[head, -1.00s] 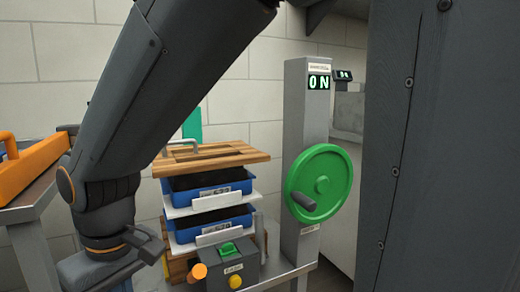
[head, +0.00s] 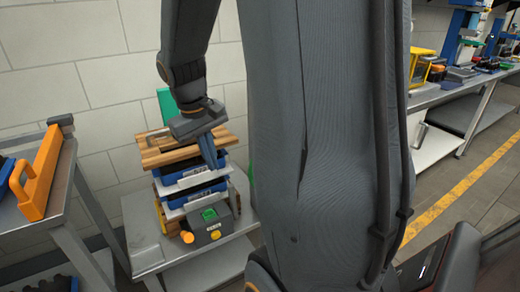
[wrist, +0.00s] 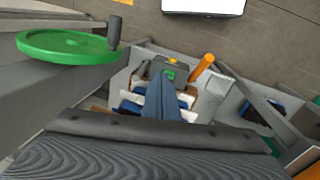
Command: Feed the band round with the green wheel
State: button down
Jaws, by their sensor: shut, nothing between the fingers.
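The green wheel (wrist: 70,46) with its dark handle knob (wrist: 114,32) is at the upper left of the wrist view, on a grey post. In the head view my own body hides nearly all of it; only a green sliver (head: 251,171) shows. My gripper (head: 217,160) is shut and empty, pointing down in front of the stacked blue trays (head: 184,190). Its fingers also show in the wrist view (wrist: 161,82), to the right of the wheel and apart from it.
A wooden board (head: 170,152) tops the tray stack. A grey control box (head: 211,226) with green and yellow buttons stands in front. An orange-handled piece (head: 37,185) lies on the left metal table (head: 57,205). A yellow line (head: 455,193) marks the floor at right.

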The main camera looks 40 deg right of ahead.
notch_tip(320, 180, up, 6)
jog(key=r+m+p, duration=0.1)
jog(key=p, duration=0.5)
send_over(255, 178)
jog(key=a, duration=0.3)
jog(key=shift+g+h, duration=0.3)
jog(key=p+x, duration=0.1)
jog(key=x, duration=0.8)
jog(key=p+x, duration=0.1)
jog(key=x, duration=0.4)
jog(key=shift+w+f+p, duration=0.25)
jog(key=shift+w+p, duration=0.05)
jog(key=shift+f+m+b, duration=0.15)
jog(key=shift+m+b, duration=0.15)
